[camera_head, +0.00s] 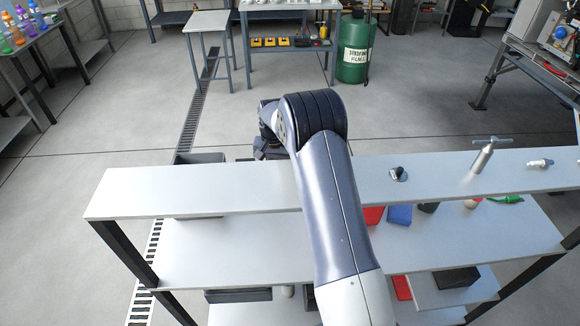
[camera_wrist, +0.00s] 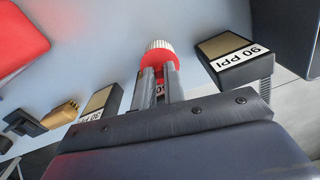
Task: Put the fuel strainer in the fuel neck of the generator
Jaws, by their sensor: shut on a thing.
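In the wrist view my gripper (camera_wrist: 158,80) is shut on a red piece with a white ribbed cap (camera_wrist: 159,46). Its red body shows around and beyond the fingertips, and part of a label shows between the fingers. It may be the fuel strainer; I cannot tell for sure.
Dark blocks, one labelled 90 PPI (camera_wrist: 241,50), lie to both sides of my gripper on a pale surface. A red item (camera_wrist: 18,45) is at upper left. The shelf unit (camera_head: 200,190) carries a T-handled tool (camera_head: 484,155). A green drum (camera_head: 355,65) stands behind.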

